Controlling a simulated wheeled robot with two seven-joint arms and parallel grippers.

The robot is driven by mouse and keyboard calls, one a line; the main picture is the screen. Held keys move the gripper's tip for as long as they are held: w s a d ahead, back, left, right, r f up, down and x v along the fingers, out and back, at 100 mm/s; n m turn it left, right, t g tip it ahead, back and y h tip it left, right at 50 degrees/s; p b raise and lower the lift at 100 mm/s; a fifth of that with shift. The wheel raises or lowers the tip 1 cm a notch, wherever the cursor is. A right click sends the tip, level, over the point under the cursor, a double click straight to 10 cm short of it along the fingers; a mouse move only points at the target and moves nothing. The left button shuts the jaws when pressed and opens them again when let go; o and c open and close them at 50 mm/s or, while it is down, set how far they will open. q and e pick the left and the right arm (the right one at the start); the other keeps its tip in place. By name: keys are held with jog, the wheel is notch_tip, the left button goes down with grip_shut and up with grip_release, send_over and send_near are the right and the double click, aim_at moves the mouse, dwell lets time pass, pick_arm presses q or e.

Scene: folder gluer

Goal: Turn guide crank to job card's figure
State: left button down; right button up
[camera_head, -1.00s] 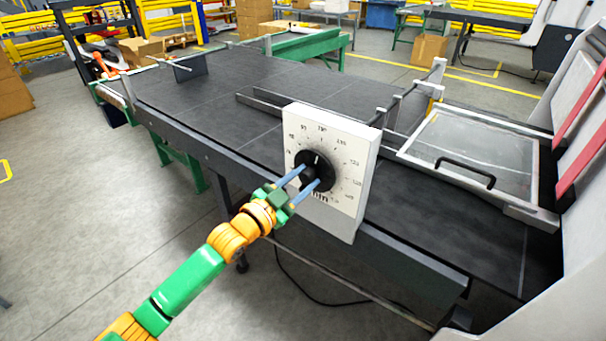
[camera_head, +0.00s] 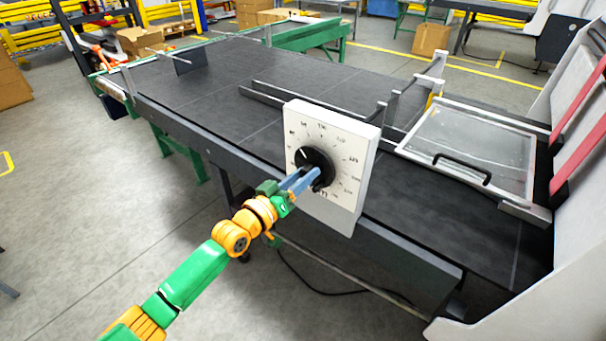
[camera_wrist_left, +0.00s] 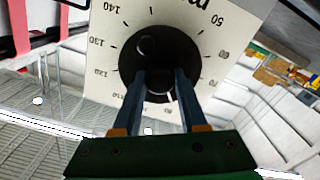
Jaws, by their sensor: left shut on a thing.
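The guide crank (camera_head: 317,157) is a round black knob on a white numbered dial plate (camera_head: 348,145) at the table's near side. In the head view, a white mark on the crank points to the upper left. My left gripper (camera_head: 311,180) reaches in from the lower left with its blue-grey fingers shut on the crank. The left wrist view shows the crank (camera_wrist_left: 133,65) and dial plate (camera_wrist_left: 105,35) upside down, with figures from 50 to 140. There the fingers (camera_wrist_left: 160,82) straddle the crank's raised middle. No job card can be made out. My right gripper is not in view.
The dark feed table (camera_head: 240,85) extends behind the plate, with a long guide rail (camera_head: 300,105) on it. A clear hatch with a black handle (camera_head: 462,168) lies to the right, beside a pale machine housing (camera_head: 540,270). Open floor lies to the left.

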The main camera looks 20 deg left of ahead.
pick_arm(q)
jog(key=n, duration=0.4)
jog(key=shift+r+n, duration=0.15)
jog(key=shift+n, duration=0.15)
jog(key=n, duration=0.4)
jog(key=shift+n, duration=0.4)
jog(key=shift+c, duration=2.2)
grip_release()
jog(key=shift+w, duration=0.1)
jog(key=v, duration=0.7)
